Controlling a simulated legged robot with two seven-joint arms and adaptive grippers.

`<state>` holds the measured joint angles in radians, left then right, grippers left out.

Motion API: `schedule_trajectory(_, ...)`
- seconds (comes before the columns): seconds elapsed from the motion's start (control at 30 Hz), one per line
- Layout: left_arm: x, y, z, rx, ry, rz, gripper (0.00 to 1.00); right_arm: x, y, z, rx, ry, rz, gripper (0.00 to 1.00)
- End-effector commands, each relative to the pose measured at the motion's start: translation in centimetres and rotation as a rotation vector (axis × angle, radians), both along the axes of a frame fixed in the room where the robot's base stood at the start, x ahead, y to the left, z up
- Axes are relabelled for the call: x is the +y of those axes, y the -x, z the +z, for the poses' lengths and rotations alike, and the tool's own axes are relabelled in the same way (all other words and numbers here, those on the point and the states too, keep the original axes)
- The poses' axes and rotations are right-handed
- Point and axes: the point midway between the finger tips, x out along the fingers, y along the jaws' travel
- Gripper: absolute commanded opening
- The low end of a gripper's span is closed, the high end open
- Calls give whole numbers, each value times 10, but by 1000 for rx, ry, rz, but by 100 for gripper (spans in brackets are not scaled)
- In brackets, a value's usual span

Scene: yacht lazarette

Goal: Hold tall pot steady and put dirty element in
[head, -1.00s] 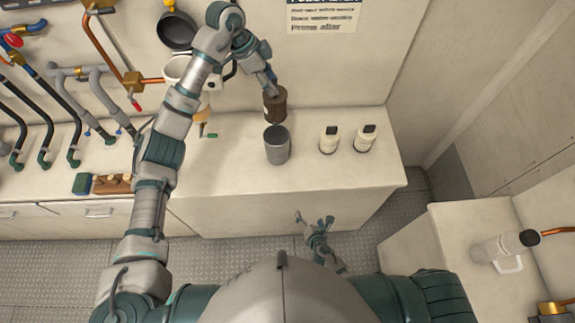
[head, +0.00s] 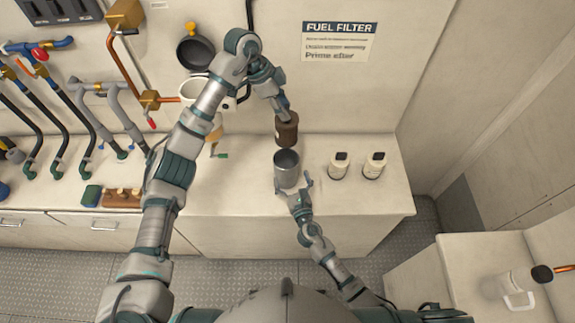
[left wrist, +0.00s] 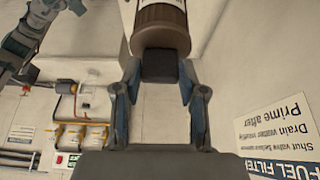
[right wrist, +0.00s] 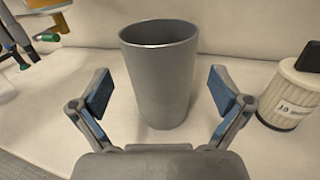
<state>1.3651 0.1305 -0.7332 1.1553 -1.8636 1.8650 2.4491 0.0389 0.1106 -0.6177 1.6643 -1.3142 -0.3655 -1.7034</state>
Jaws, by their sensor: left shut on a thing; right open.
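The dirty element (head: 287,130) is a brown cylinder with a dark end piece. My left gripper (head: 284,104) is shut on that end and holds the element above the back rim of the pot. In the left wrist view the brown element (left wrist: 161,28) hangs beyond the fingers, which grip its dark block. The tall pot (head: 287,171) is a grey open cylinder standing upright on the bench. My right gripper (head: 293,188) is open at the pot's front side. In the right wrist view the pot (right wrist: 161,80) stands just beyond and between the open fingers, with no contact visible.
Two cream filters with dark tops, a left one (head: 339,165) and a right one (head: 374,165), stand right of the pot. A wooden block (head: 121,198) and a green sponge (head: 91,196) lie at left. Hoses and pipes line the back wall.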

Motion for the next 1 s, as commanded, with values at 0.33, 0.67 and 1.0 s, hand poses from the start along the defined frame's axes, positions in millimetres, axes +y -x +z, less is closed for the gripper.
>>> schedule_trajectory(0.33, 0, 1, 1, -2, 1, 1, 0, 15, -55, 0, -1, 0, -1, 100)
schedule_trajectory(0.67, 0, 1, 1, -1, 1, -1, 0, 17, -64, 0, 1, -2, -1, 100)
schedule_trajectory(1.0, 0, 1, 1, -2, 1, 0, 0, 17, -64, 0, 1, -2, -1, 52)
